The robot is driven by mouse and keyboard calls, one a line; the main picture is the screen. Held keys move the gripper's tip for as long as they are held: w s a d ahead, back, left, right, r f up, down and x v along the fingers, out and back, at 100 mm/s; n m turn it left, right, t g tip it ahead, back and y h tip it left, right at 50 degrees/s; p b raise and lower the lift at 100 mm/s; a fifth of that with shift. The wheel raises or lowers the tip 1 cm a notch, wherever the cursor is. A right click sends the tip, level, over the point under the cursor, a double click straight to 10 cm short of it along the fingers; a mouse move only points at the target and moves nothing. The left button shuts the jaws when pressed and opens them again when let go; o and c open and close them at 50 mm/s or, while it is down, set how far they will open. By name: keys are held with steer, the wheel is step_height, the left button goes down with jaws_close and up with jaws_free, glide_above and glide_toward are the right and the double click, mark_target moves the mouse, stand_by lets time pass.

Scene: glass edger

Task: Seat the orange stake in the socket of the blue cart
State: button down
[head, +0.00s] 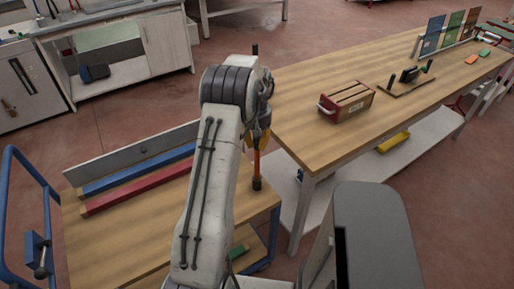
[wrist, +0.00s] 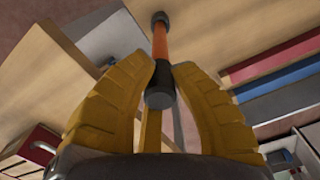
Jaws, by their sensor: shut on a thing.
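The orange stake (head: 257,163) hangs upright below my gripper (head: 257,135), over the right end of the blue cart's wooden top (head: 150,240). In the wrist view the stake (wrist: 160,42) runs away from me, with a black near end between the yellow fingers of my gripper (wrist: 160,85), which is shut on it. A black piece is at its far end, against the wooden top. I cannot tell whether that piece is the stake's tip or the socket, or whether it touches the top. No separate socket shows.
A red bar (head: 140,190), a blue bar (head: 135,172) and a grey panel (head: 130,153) lie along the cart's far side. A long workbench (head: 310,105) stands close on the right, with a red box (head: 346,102) on it. Open floor lies behind.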

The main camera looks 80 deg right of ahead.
steer(key=shift+f, duration=0.4)
steer(key=shift+f, duration=0.2)
steer(key=c, duration=1.2)
jaws_free()
step_height(320, 180, up, 12)
steer(key=shift+a+r, duration=0.1)
steer(key=shift+r, duration=0.05)
